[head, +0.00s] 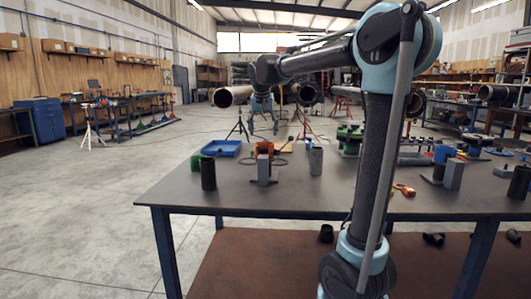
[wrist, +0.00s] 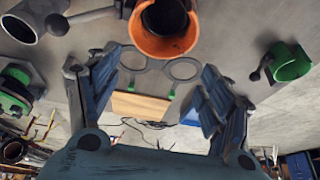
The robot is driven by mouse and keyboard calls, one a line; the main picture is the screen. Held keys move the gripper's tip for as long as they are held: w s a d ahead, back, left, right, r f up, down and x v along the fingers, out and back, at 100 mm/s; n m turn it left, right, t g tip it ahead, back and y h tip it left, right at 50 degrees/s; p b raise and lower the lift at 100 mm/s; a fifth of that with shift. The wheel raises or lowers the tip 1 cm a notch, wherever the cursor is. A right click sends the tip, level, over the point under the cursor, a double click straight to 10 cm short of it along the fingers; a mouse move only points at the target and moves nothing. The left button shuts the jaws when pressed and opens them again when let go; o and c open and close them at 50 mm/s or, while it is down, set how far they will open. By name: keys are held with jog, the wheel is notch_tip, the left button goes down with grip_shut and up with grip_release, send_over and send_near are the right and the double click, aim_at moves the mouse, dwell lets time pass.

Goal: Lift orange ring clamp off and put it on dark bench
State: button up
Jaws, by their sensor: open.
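In the wrist view the orange ring clamp (wrist: 163,46) is around a dark pipe end (wrist: 165,18) at the top centre. In the head view my gripper (head: 262,104) hangs above the back of the bench, partly lost against the background.
Another orange item (head: 404,190) lies to the right. The bench's front left is clear.

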aim_at(265, 142)
jog(key=shift+d+x, duration=0.1)
jog(key=shift+x, duration=2)
jog(key=shift+d+x, duration=0.15)
jog(key=shift+x, duration=1.95)
jog(key=shift+c, duration=0.5)
jog(key=c, duration=1.4)
